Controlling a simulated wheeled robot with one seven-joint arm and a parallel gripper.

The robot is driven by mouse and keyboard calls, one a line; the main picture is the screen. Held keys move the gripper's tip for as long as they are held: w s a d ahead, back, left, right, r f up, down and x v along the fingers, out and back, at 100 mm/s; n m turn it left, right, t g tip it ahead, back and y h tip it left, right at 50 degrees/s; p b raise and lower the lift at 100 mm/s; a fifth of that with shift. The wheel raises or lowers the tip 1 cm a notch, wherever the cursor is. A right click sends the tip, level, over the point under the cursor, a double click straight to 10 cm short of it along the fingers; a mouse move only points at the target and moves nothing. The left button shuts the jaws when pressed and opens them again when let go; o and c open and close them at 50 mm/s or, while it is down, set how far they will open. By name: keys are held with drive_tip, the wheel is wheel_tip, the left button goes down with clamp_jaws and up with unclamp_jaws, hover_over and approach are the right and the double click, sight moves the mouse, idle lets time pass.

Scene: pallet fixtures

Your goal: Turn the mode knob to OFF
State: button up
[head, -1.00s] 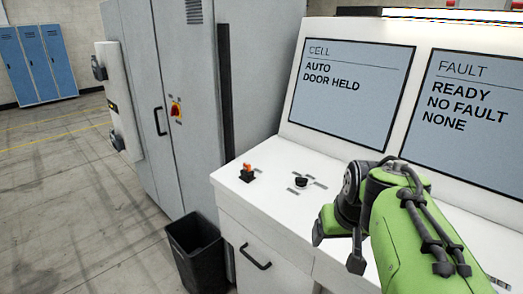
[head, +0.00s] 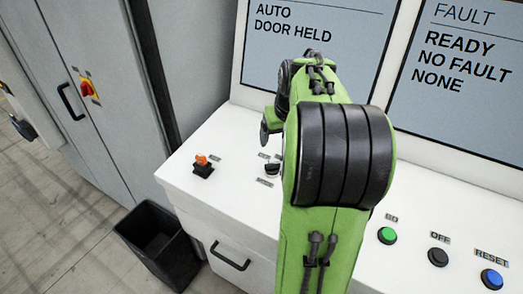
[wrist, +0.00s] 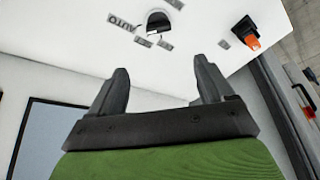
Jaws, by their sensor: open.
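The black mode knob (head: 272,169) stands on the white sloping console, just left of my arm in the head view. In the wrist view the knob (wrist: 158,20) is near the top edge, with small grey label plates around it; one reads AUTO, the others are too small to read. Which label it points at is unclear. My gripper (wrist: 160,65) is open and empty, its two fingers apart. The knob lies beyond the fingertips, between their lines, not touched. In the head view my gripper (head: 266,132) is partly hidden by my arm.
An orange-topped black switch (head: 203,162) sits left of the knob. Green (head: 387,235), black (head: 438,257) and blue (head: 491,279) buttons line the console's right front. A screen (head: 312,45) reading AUTO, DOOR HELD rises behind. A black bin (head: 160,245) stands on the floor.

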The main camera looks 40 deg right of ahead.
sight(273, 164)
drive_tip(key=x, duration=1.5)
drive_tip(key=shift+s+f, duration=0.15)
drive_tip(key=shift+f, duration=0.1)
drive_tip(key=shift+c, duration=0.2)
drive_tip(key=c, duration=1)
drive_tip(key=shift+b, duration=0.3)
